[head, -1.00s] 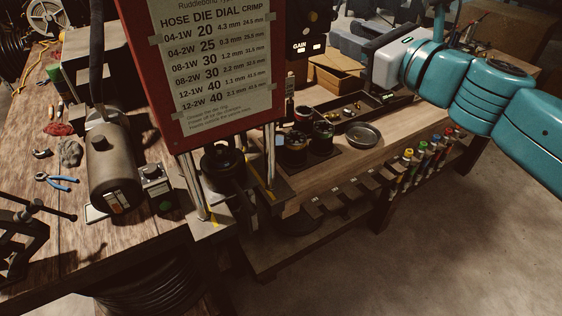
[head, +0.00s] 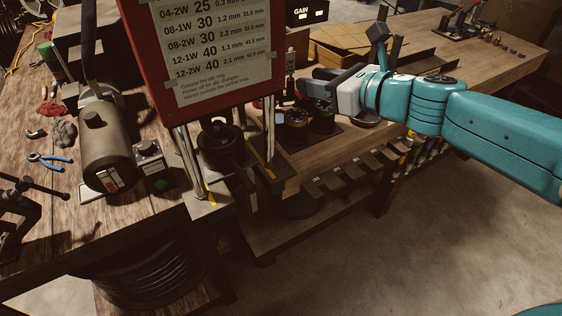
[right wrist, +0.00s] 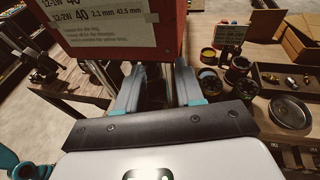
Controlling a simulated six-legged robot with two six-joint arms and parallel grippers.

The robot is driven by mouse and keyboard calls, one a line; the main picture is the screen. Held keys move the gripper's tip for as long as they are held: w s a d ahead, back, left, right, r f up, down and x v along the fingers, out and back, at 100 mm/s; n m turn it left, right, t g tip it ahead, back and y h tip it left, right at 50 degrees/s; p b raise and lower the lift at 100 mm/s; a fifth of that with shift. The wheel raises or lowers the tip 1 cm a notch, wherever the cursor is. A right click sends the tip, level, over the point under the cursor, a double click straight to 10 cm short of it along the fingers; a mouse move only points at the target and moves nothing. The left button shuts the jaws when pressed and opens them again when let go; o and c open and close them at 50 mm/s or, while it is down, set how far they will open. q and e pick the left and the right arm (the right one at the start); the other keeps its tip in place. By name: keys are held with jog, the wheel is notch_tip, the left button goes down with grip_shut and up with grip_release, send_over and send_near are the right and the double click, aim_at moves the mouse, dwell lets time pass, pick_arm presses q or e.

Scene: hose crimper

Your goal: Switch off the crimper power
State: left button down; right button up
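The crimper has a red head (head: 128,50) with a white die chart on it, above steel posts and a dark die. It also shows in the right wrist view (right wrist: 172,30). To its left, a grey motor cylinder (head: 106,150) lies on the wooden bench. Beside the motor is a small control box (head: 152,165) with a knob on top and a green round mark on its front; I cannot read its setting. My right gripper (head: 303,83) is to the right of the crimper, above the black dies, pointing left. Its fingers are apart and empty in the right wrist view (right wrist: 158,85). My left gripper is not in view.
Black dies (head: 293,128) and a round metal dish (right wrist: 290,112) stand on the right bench. The crimper's head and posts stand between my right gripper and the control box.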

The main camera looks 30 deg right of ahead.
jog(key=w+a+f+n+g+b, duration=0.1)
jog(key=a+f+g, duration=0.1)
jog(key=f, duration=0.7)
jog(key=w+a+f+n+g+y+b, duration=0.1)
jog(key=a+f+g, duration=0.2)
jog(key=f, duration=0.7)
jog(key=shift+w+a+f+y, duration=0.2)
jog(key=shift+a+f+y, duration=0.1)
jog(key=shift+a, duration=0.25)
jog(key=shift+w, duration=0.15)
jog(key=s+a+f+n+g+h, duration=0.1)
jog(key=s+a+f+n+g, duration=0.2)
jog(key=f, duration=0.5)
jog(key=s+a+f+n+g, duration=0.1)
jog(key=s+f+n, duration=0.2)
jog(key=f+n, duration=0.4)
jog(key=s+a+f+n+g+h, duration=0.1)
jog(key=s+a+f+n+g, duration=0.15)
jog(key=f, duration=0.65)
jog(key=s+a+f+n+g, duration=0.3)
jog(key=s+a+f+n, duration=0.4)
jog(key=s+f+n, duration=0.4)
jog(key=s+n, duration=0.1)
jog(key=n, duration=0.4)
jog(key=shift+s+a+y, duration=0.35)
jog(key=shift+y, duration=0.05)
jog(key=shift+f, duration=0.1)
